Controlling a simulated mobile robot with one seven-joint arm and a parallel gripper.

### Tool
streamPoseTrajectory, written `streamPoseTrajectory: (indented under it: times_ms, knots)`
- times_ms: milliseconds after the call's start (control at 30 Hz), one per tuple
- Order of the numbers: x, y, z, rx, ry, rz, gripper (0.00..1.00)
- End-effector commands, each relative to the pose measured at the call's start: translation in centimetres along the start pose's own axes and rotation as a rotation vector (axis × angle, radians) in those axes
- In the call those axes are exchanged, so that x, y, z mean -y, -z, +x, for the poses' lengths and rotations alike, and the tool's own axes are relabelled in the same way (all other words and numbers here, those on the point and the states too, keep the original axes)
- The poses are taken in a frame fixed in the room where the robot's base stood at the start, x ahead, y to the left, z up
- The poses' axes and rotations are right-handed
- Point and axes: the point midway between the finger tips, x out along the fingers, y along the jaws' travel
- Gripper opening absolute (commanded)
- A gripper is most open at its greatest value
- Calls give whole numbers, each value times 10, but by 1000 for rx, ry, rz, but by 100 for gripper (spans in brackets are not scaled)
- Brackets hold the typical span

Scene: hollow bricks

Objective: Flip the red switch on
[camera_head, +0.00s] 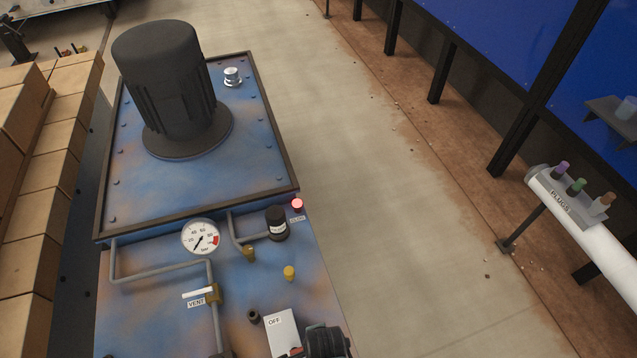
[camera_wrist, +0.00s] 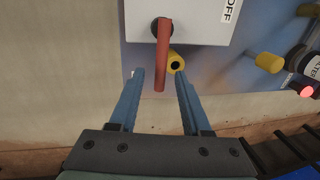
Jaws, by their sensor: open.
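The red switch is a red lever (camera_wrist: 163,52) on a white box (camera_wrist: 190,22) with an OFF label (camera_wrist: 231,11). In the wrist view my gripper (camera_wrist: 159,73) is open, and the lever's free end reaches between its two blue fingers. I see a gap on both sides; contact is not visible. In the head view the white box (camera_head: 281,328) is at the bottom edge. Only a small red bit of the lever (camera_head: 296,351) shows there, beside my dark gripper (camera_head: 326,343), which hides the rest.
A yellow-rimmed dark fitting (camera_wrist: 176,64) lies close behind the right finger. The blue panel also carries a yellow knob (camera_head: 289,272), a lit red lamp (camera_head: 297,204), a gauge (camera_head: 200,238) and grey pipes. Plugs (camera_head: 577,186) stand on a rail at right.

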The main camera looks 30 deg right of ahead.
Motion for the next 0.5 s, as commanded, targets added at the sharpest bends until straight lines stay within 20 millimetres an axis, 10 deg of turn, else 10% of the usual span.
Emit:
streamPoseTrajectory:
  times_ms: [500]
  knots:
    - [0,0,-83,-1,3,0,48]
